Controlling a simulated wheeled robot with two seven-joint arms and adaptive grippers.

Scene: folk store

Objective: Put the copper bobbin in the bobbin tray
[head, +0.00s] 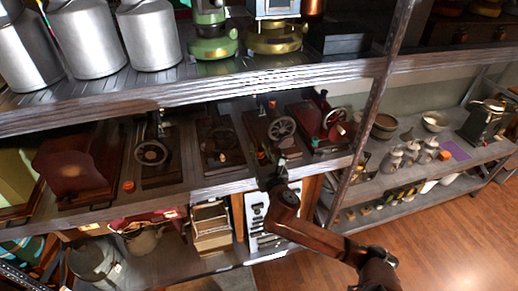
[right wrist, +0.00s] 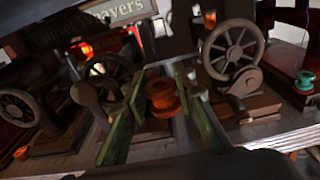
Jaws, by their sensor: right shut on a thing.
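My right gripper (right wrist: 163,110) shows in the right wrist view as two green fingers, shut on the copper bobbin (right wrist: 162,94), an orange-brown spool with wider ends. In the head view my right gripper (head: 272,165) is at the front of the middle shelf, before the sewing machines. The bobbin is small and hard to make out there. I cannot tell for sure which thing is the bobbin tray. My left gripper is not in view.
Several dark hand-wheel sewing machines (head: 150,152) line the middle shelf (head: 180,190). Another orange spool (head: 128,186) stands near its edge. A shelf upright (head: 372,105) rises to the right of my gripper. Metal cans (head: 150,38) stand above.

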